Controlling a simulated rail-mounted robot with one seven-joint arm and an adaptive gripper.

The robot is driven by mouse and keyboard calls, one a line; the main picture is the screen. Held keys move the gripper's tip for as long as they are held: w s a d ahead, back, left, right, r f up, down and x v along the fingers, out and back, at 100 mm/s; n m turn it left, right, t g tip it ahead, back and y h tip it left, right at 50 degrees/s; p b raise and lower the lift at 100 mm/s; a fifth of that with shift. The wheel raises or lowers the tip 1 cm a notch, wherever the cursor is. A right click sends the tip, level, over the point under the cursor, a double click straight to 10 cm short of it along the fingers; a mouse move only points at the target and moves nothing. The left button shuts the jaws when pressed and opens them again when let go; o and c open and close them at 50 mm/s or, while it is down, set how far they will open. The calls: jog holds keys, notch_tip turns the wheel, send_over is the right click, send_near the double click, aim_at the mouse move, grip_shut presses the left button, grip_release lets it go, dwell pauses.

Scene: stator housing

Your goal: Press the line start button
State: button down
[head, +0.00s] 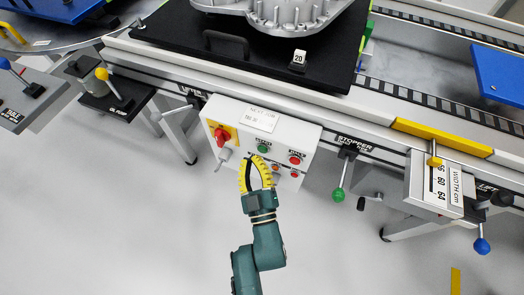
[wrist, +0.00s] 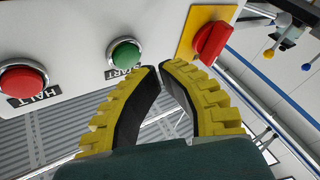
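The green start button (head: 263,148) is on the front of a white control box. It shows large in the wrist view (wrist: 125,53), with an upside-down START label (wrist: 125,74) beside it. My gripper (head: 254,160) is in front of the box, with its tips near the green button in the head view. In the wrist view, the yellow fingers (wrist: 160,66) with black pads have their tips together, just right of the green button. Nothing is seen between them. I cannot tell the gap between the tips and the panel.
A red HALT button (wrist: 22,80) is on the same panel, also seen in the head view (head: 295,158). A red rotary switch (wrist: 210,42) sits on a yellow plate. A green-knobbed stopper lever (head: 338,194) hangs to the right. The floor below is clear.

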jog(key=shift+r, duration=0.1)
jog(key=s+a+p, duration=0.1)
jog(key=s+p, duration=0.2)
jog(key=s+a+p, duration=0.1)
jog(key=s+p, duration=0.1)
jog(key=shift+s+a, duration=0.1)
jog(key=shift+a, duration=0.25)
dwell(0.8)
